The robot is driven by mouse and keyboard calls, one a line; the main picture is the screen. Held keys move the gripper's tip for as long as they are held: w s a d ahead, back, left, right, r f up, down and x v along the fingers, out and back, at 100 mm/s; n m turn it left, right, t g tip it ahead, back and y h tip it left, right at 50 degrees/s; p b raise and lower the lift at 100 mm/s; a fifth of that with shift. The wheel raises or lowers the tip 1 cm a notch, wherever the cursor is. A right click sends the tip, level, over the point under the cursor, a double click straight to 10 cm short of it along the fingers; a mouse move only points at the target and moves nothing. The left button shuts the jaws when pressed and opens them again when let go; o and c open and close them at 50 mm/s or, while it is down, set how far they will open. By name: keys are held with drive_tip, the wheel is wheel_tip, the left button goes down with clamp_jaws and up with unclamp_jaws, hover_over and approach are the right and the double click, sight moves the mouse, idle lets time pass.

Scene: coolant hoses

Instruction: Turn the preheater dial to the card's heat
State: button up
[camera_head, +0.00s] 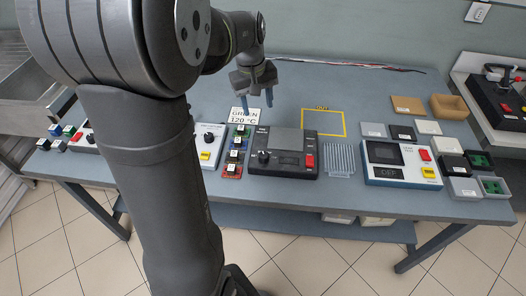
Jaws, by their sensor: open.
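A white card (243,115) reading "GREEN 120 °C" stands at the back of the bench, left of centre. A black unit (290,172) with a flat grey plate, a small display and a red switch looks like the preheater; its label is too small to read. Its round black dial (264,157) is at the front left of that unit; the dial's setting cannot be read. My gripper (258,101) has blue fingertips, is open and empty, and hangs above the bench. In the picture it overlaps the card's top edge, behind and above the dial.
A white unit (206,158) with another black knob (208,137) stands left. A strip of coloured parts (234,155) lies between it and the black unit. A yellow-framed area (323,122) is empty. A tester (400,165) and several small trays stand right.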

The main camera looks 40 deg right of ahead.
sight(264, 155)
drive_tip(key=s+a+n, duration=0.1)
drive_tip(key=s+a, duration=0.1)
drive_tip(key=s, duration=0.2)
drive_tip(key=f, duration=1.1)
drive_tip(key=d+f, duration=0.1)
drive_tip(key=f, duration=0.5)
drive_tip(key=c, duration=1)
drive_tip(key=shift+m, duration=0.3)
drive_tip(key=m, duration=0.3)
drive_tip(key=shift+w+m, duration=0.1)
drive_tip(key=shift+m, duration=0.2)
drive_tip(key=m, duration=0.4)
drive_tip(key=shift+y, duration=0.3)
drive_tip(key=shift+d+m, duration=0.1)
drive_tip(key=shift+m, duration=0.2)
